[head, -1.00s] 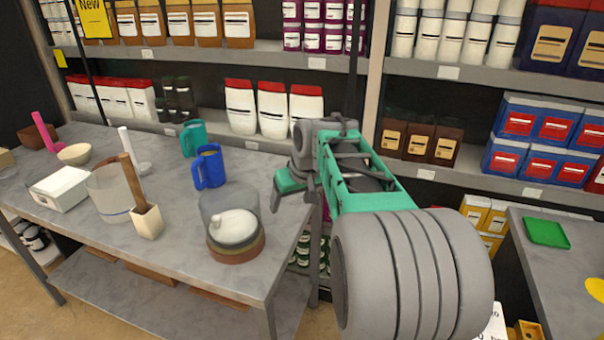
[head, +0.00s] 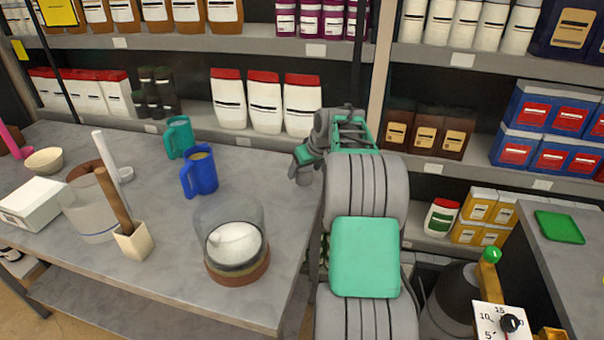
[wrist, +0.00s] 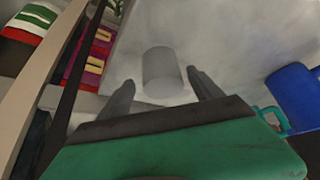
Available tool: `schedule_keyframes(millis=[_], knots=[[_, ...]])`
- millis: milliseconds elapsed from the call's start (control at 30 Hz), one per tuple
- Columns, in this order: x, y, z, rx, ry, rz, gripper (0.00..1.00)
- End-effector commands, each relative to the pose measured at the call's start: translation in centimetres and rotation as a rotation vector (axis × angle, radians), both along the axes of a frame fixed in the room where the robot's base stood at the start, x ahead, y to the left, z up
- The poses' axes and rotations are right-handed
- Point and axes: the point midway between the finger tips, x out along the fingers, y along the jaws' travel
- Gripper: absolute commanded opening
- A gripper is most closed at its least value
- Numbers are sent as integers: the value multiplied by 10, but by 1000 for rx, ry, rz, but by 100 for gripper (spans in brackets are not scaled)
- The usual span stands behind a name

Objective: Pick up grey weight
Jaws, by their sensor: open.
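The grey weight (wrist: 162,66) is a plain grey cylinder on the grey table in the wrist view. It appears between and just beyond the two dark fingers of my gripper (wrist: 160,80), with a gap on each side. My gripper is open and empty. In the head view my gripper (head: 303,167) is small, at the table's right back edge, to the right of the blue mug. I cannot make out the weight in the head view; my gripper or arm may hide it.
A blue mug (head: 200,172) and a teal mug (head: 178,137) stand left of my gripper. A glass jar (head: 230,220) with a white dome inside stands nearer the front. Stocked shelves (head: 245,143) rise behind the table. The table (head: 150,290) is bare around the weight.

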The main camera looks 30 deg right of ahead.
Motion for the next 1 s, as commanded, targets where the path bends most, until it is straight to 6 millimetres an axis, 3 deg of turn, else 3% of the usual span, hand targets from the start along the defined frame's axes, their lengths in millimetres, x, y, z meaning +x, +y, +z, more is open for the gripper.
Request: schedule_keyframes(millis=[267,1000], knots=[[4,2,-4,-1,0,4,73],[4,3,-4,0,0,4,12]])
